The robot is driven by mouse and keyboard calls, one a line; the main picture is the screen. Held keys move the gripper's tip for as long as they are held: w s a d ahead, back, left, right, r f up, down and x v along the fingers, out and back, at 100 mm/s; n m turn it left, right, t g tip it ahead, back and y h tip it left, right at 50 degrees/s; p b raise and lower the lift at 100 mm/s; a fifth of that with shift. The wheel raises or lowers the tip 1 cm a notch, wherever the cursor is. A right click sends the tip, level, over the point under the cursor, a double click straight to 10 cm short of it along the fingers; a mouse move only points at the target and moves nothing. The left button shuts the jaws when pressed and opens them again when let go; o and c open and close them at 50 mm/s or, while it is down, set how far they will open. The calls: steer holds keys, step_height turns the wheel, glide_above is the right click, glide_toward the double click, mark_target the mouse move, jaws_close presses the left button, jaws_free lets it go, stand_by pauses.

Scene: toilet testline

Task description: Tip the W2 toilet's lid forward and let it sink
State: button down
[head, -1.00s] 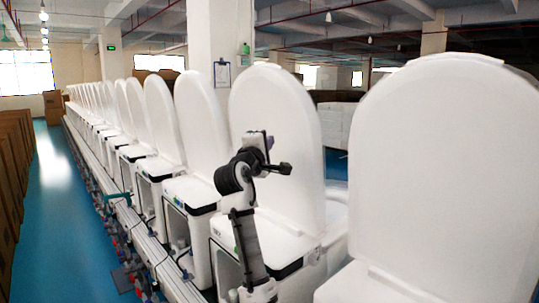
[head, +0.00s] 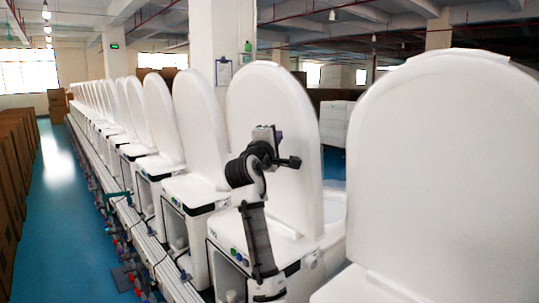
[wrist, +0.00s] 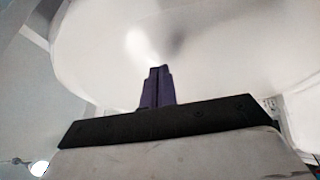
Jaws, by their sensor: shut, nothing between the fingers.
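The toilet nearest my arm has its white lid (head: 268,92) standing upright above a white body (head: 285,248). I cannot read a W2 label, but my arm is at this toilet. My gripper (head: 277,136) is in front of the lid's broad back face, around mid-height. In the wrist view its dark purple fingers (wrist: 157,86) are together, empty, and point at the pale lid surface (wrist: 215,45). I cannot tell whether the fingertips touch the lid. Part of the lid is hidden behind my gripper.
Another upright lid (head: 430,170) stands close on the right. A row of toilets with raised lids (head: 160,115) runs away to the left along a conveyor line (head: 140,235). The blue aisle floor (head: 60,200) is clear, with brown boxes (head: 12,170) at its far side.

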steer(key=shift+w+d+r, duration=0.1)
steer(key=shift+r, duration=0.05)
steer(key=shift+w+d+r, duration=0.1)
steer(key=shift+w+d, duration=0.1)
steer(key=shift+d, duration=0.1)
